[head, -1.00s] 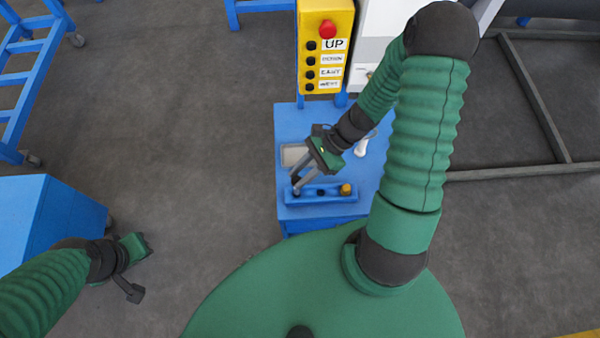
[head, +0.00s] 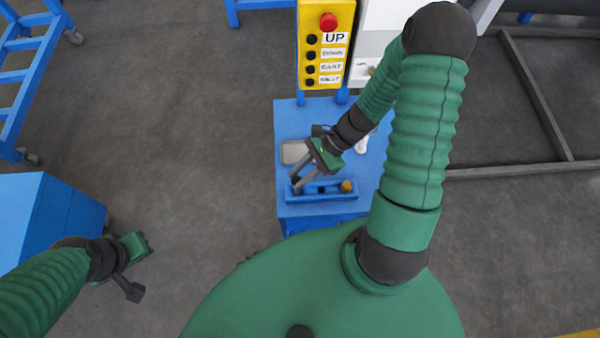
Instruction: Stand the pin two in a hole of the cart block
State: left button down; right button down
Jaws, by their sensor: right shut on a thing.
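The cart block (head: 327,197) is a blue bar with dark holes, lying along the front of a blue cart top. A brass-coloured round piece (head: 346,187) sits at its right end. My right gripper (head: 297,185) reaches down to the block's left end, its fingertips over or at the left hole. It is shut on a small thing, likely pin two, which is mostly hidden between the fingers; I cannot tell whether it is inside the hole. My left gripper (head: 136,268) hangs over the floor at lower left, away from the block; its finger opening is unclear.
The blue cart top (head: 287,118) also bears a grey tray (head: 293,152) and a white item (head: 361,146), partly behind my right arm. A yellow button box (head: 325,45) stands behind. A blue cabinet (head: 45,220) is at left. Floor between is clear.

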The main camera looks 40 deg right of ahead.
jog(key=shift+f+b, duration=0.4)
jog(key=shift+f, duration=0.3)
jog(key=c, duration=1.1)
grip_release()
jog(key=b+v, duration=0.1)
jog(key=v, duration=1.6)
